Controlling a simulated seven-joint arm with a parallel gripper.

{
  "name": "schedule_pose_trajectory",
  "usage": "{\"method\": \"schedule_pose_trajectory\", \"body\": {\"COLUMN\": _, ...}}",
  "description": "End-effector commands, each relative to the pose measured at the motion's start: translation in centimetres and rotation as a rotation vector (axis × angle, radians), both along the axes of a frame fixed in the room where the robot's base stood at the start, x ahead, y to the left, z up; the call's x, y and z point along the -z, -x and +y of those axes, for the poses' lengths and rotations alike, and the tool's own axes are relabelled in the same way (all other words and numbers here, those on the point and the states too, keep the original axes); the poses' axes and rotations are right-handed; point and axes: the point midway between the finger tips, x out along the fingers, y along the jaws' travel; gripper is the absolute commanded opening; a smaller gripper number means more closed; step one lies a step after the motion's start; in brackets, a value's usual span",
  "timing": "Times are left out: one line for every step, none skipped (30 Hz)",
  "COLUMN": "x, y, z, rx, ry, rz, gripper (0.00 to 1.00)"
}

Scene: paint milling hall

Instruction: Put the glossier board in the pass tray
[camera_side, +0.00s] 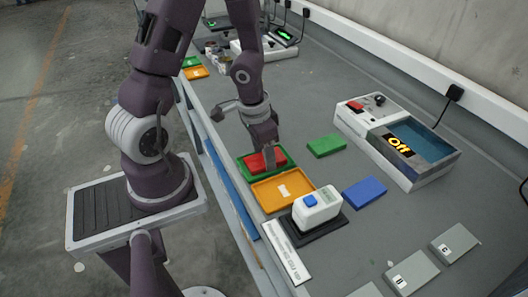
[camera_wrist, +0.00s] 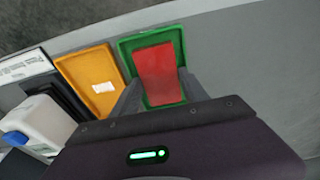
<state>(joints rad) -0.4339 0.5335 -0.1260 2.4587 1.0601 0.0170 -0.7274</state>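A red board (camera_side: 277,157) is within the green tray (camera_side: 248,170), its top facing up. In the wrist view the red board (camera_wrist: 157,75) lies inside the outline of the green tray (camera_wrist: 128,47). My gripper (camera_side: 270,160) reaches down at it, one finger along each long edge. Whether the fingers press on it, and whether it rests on the tray floor, I cannot tell. An orange tray (camera_side: 268,195) with a small white label sits beside the green tray and holds no board. A green board (camera_side: 326,145) and a blue board (camera_side: 364,192) lie on the bench.
A white meter (camera_side: 316,208) with a blue button stands on a black pad (camera_side: 300,234) beside the orange tray. A boxed unit (camera_side: 400,142) showing "Off" stands behind the boards. Grey lettered blocks (camera_side: 455,243) lie at the near right. Bare bench lies between the boards.

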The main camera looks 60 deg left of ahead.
Motion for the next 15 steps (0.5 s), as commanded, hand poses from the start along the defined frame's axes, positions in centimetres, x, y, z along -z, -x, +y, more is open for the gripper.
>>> {"method": "schedule_pose_trajectory", "body": {"x": 0.0, "y": 0.0, "z": 0.0, "rx": 0.000, "ry": -0.001, "rz": 0.000, "gripper": 0.71}}
{"method": "schedule_pose_trajectory", "body": {"x": 0.0, "y": 0.0, "z": 0.0, "rx": 0.000, "ry": -0.001, "rz": 0.000, "gripper": 0.71}}
{"method": "schedule_pose_trajectory", "body": {"x": 0.0, "y": 0.0, "z": 0.0, "rx": 0.000, "ry": -0.001, "rz": -0.001, "gripper": 0.71}}
{"method": "schedule_pose_trajectory", "body": {"x": 0.0, "y": 0.0, "z": 0.0, "rx": 0.000, "ry": -0.001, "rz": -0.001, "gripper": 0.71}}
{"method": "schedule_pose_trajectory", "body": {"x": -0.1, "y": 0.0, "z": 0.0, "rx": 0.000, "ry": -0.001, "rz": -0.001, "gripper": 0.71}}
{"method": "schedule_pose_trajectory", "body": {"x": -0.2, "y": -0.1, "z": 0.0, "rx": -0.001, "ry": 0.000, "rz": -0.002, "gripper": 0.71}}
{"method": "schedule_pose_trajectory", "body": {"x": -0.3, "y": -0.1, "z": 0.1, "rx": -0.001, "ry": 0.000, "rz": -0.002, "gripper": 0.71}}
{"method": "schedule_pose_trajectory", "body": {"x": -0.4, "y": -0.1, "z": 0.1, "rx": -0.002, "ry": 0.000, "rz": -0.003, "gripper": 0.71}}
{"method": "schedule_pose_trajectory", "body": {"x": -0.7, "y": -0.1, "z": 0.1, "rx": -0.004, "ry": 0.001, "rz": -0.004, "gripper": 0.71}}
{"method": "schedule_pose_trajectory", "body": {"x": -0.9, "y": -0.1, "z": 0.1, "rx": -0.005, "ry": 0.000, "rz": -0.004, "gripper": 0.71}}
{"method": "schedule_pose_trajectory", "body": {"x": -1.1, "y": -0.1, "z": 0.1, "rx": -0.004, "ry": 0.001, "rz": -0.004, "gripper": 0.71}}
{"method": "schedule_pose_trajectory", "body": {"x": -1.5, "y": -0.1, "z": 0.1, "rx": -0.006, "ry": 0.000, "rz": -0.004, "gripper": 0.71}}
{"method": "schedule_pose_trajectory", "body": {"x": -1.8, "y": 0.0, "z": 0.2, "rx": -0.006, "ry": 0.000, "rz": -0.006, "gripper": 0.71}}
{"method": "schedule_pose_trajectory", "body": {"x": -2.2, "y": 0.0, "z": 0.2, "rx": -0.008, "ry": -0.001, "rz": -0.007, "gripper": 0.71}}
{"method": "schedule_pose_trajectory", "body": {"x": -2.7, "y": 0.1, "z": 0.2, "rx": -0.009, "ry": -0.001, "rz": -0.006, "gripper": 0.71}}
